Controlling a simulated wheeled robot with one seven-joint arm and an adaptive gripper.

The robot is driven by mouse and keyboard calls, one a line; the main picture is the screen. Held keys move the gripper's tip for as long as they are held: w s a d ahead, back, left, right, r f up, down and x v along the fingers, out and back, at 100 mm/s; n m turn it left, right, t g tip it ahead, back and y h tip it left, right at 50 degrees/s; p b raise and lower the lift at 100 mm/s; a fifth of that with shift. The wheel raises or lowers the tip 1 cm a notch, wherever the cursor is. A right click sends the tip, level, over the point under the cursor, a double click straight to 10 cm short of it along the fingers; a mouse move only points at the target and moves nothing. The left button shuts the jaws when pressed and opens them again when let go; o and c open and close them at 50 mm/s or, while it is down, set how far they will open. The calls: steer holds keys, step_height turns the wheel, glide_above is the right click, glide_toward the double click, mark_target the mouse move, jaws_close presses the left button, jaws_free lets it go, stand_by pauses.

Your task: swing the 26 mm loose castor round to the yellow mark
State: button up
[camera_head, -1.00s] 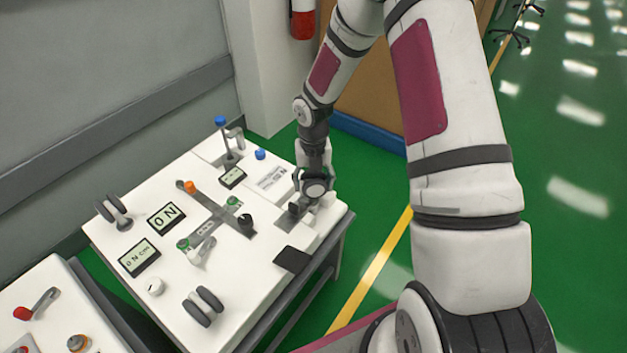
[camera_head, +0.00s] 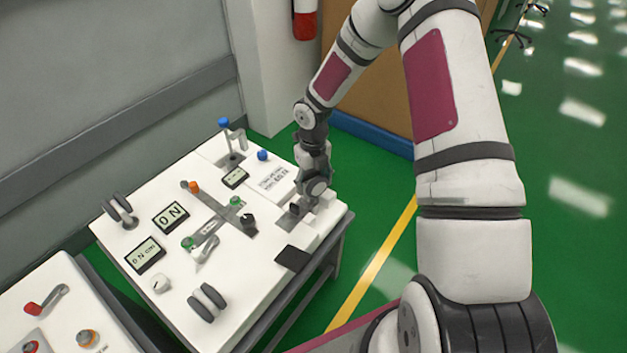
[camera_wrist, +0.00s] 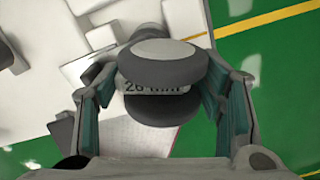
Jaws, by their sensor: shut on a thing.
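The grey twin-wheel castor (camera_wrist: 165,64) has a "26 mm" label between its two wheels in the wrist view. My gripper (camera_wrist: 165,95) is shut on it, with one teal-padded finger on each side. In the head view my gripper (camera_head: 303,208) is low over the right end of the white cart top, and it hides most of this castor. I cannot make out a yellow mark on the cart in either view.
Two other twin-wheel castors stand on the cart top, one at the far left (camera_head: 120,211) and one at the front (camera_head: 206,302). Displays, knobs and a blue-topped lever (camera_head: 229,140) share the top. A second cart (camera_head: 55,295) is at lower left. Green floor lies right.

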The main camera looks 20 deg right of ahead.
steer(key=n+p, duration=0.1)
steer(key=n, duration=0.3)
steer(key=shift+w+p, duration=0.15)
steer(key=shift+p, duration=0.2)
steer(key=o, duration=1.5)
steer(key=shift+w, duration=0.1)
step_height(320, 180, up, 12)
